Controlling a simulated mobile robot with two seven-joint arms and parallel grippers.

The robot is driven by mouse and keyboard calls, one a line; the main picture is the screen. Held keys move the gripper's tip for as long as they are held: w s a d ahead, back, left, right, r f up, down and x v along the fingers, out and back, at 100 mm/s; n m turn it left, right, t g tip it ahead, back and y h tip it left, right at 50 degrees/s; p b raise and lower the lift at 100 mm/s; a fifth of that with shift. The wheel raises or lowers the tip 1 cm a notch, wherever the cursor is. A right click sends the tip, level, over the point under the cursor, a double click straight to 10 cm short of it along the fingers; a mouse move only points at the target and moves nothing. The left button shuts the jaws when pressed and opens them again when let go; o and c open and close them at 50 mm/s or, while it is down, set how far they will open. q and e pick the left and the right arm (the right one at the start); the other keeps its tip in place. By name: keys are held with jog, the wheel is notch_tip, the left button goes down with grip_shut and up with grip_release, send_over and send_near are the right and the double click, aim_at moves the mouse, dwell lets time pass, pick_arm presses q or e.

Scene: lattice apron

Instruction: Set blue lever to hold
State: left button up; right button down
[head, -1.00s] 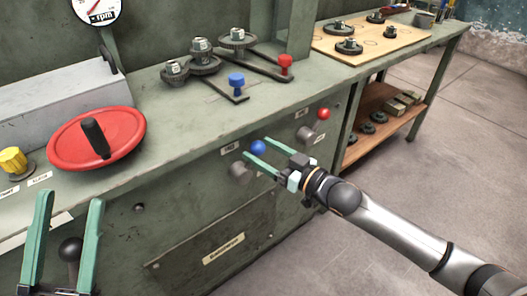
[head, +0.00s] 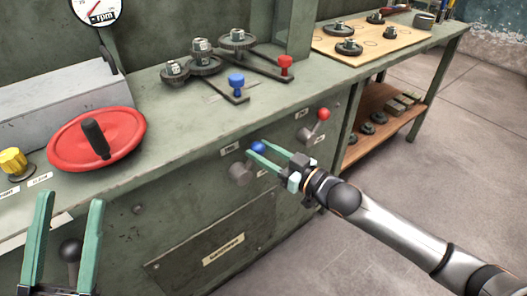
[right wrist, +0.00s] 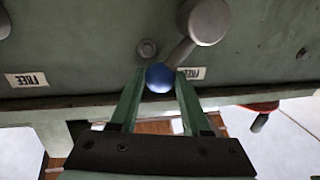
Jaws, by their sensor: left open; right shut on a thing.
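The blue lever has a blue ball knob (head: 258,147) and a grey hub (head: 240,172) on the bench's front panel. Its arm points up and to the right from the hub. My right gripper (head: 257,149) is shut on the blue knob. A pale label (head: 229,149) sits above the hub, and a lower one is partly hidden by my gripper. My left gripper (head: 71,197) is open and empty at lower left.
A red-knobbed lever (head: 323,114) stands to the right on the same panel. A red handwheel (head: 97,140) and a yellow knob (head: 13,161) are on the left of the bench. A dark ball-topped lever (head: 70,250) shows between my left fingers. Open floor lies to the right.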

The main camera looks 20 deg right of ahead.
jog(key=shift+f, duration=0.1)
dwell(0.8)
pick_arm(q)
jog(key=shift+w+d+f+n+b, duration=0.15)
jog(key=shift+d+f+b, duration=0.1)
jog(key=shift+f+b, duration=0.4)
jog(key=shift+d+f+n+b, duration=0.15)
jog(key=shift+d+f+b, duration=0.1)
jog(key=shift+f+b, duration=0.35)
pick_arm(e)
notch_tip(320, 180, down, 10)
jog(key=d+m+t+h, duration=0.1)
jog(key=d+m+t, duration=0.1)
jog(key=m, duration=1.4)
jog(key=shift+w+d+r+t, duration=0.2)
jog(key=shift+w+t, duration=0.2)
jog(key=shift+t, duration=0.1)
jog(key=shift+m, duration=0.3)
jog(key=shift+c, duration=1.9)
grip_release()
pick_arm(q)
jog(key=shift+a+r+p, duration=0.2)
jog(key=shift+r+p, duration=1.1)
pick_arm(e)
jog(key=v, duration=1.2)
jog(key=shift+s, duration=0.3)
